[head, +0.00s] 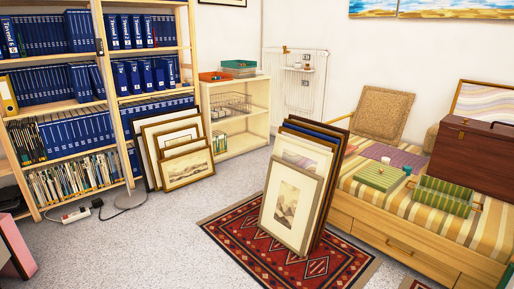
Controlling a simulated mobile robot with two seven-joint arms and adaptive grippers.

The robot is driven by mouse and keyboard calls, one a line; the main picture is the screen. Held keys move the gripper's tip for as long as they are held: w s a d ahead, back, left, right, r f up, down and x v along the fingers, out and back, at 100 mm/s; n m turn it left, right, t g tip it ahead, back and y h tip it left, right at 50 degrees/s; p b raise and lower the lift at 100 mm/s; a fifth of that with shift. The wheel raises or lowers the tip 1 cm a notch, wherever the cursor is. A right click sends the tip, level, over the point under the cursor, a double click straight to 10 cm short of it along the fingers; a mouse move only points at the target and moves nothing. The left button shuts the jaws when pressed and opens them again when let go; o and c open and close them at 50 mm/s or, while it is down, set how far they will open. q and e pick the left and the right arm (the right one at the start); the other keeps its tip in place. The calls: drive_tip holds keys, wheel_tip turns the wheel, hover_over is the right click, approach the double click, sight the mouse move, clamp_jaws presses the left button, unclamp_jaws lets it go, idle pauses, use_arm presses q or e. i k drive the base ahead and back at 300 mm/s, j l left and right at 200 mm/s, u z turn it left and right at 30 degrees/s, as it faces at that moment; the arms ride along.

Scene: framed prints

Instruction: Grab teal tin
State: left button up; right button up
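A small teal round object (408,168), which looks like a tin, stands on the striped daybed (440,232) at the right. It is near the flat green box (381,177) and the green striped case (443,196). A flat teal box (238,65) also lies on top of the low pale shelf (262,112) at the back; I cannot tell which of the two is the tin. Neither of my grippers is in view.
A stack of framed prints (291,200) leans on the red rug (232,226) before the daybed. More frames (187,168) lean against the bookcase (131,95). A brown chest (473,155) sits on the daybed. Grey carpet (150,245) is free at front left, with a power strip (75,215).

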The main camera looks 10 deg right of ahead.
sight(408, 169)
drive_tip(key=i+l+z, duration=0.1)
drive_tip(key=i+z, duration=0.65)
drive_tip(key=z, duration=0.15)
drive_tip(key=i+j+z, duration=0.25)
drive_tip(key=i+z, duration=0.2)
drive_tip(key=k, duration=0.05)
